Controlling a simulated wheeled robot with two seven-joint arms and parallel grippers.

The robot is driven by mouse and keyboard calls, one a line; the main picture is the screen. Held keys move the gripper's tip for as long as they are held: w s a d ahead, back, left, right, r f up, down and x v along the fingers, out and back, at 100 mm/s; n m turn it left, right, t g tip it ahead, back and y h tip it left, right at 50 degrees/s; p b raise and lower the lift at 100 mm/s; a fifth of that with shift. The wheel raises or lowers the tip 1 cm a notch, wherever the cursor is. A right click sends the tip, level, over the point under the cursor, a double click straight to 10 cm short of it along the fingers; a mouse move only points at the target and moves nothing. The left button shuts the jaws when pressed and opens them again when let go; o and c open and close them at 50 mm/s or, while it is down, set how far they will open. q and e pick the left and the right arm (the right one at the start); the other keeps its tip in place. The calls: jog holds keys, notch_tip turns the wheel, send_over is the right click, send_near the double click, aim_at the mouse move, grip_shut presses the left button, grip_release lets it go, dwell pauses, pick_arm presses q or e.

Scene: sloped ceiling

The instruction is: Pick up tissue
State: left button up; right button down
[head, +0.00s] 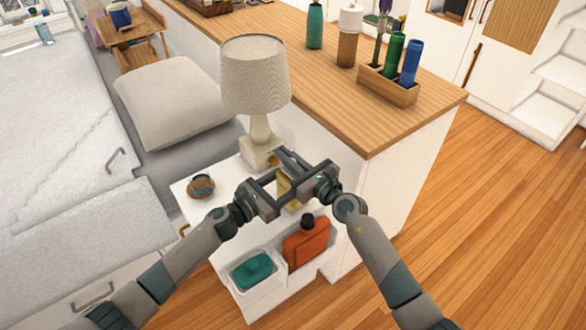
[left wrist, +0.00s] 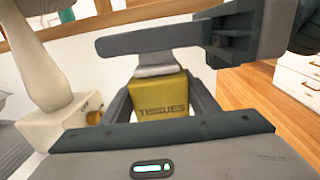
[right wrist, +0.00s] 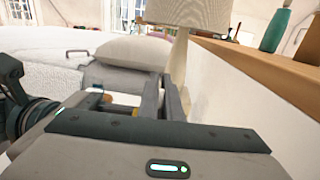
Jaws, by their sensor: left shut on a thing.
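The yellow tissue box (head: 284,187) is in the head view between my grippers, above the white nightstand. In the left wrist view the box (left wrist: 161,108) shows the word TISSUES, with a pale grey-white piece, apparently the tissue (left wrist: 155,65), standing out of its top. My left gripper (head: 283,190) is shut on the box, one finger on each side. My right gripper (head: 284,164) reaches across above the box. Its fingers (right wrist: 164,90) are close together in the right wrist view. Whether they touch or hold the tissue is hidden.
An open drawer below holds an orange bottle (head: 306,243) and a teal item (head: 253,268). A wood-topped counter (head: 350,115) stands to the right, a bed (head: 60,150) to the left.

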jog(key=shift+r, duration=0.15)
dwell(0.3)
notch_tip(320, 180, up, 10)
dwell(0.5)
pick_arm(q)
jog(key=o, duration=1.2)
jog(key=v, duration=1.2)
jog(key=shift+d+f, duration=0.1)
pick_arm(e)
jog(key=shift+d+f, duration=0.1)
jog(key=shift+f, duration=0.1)
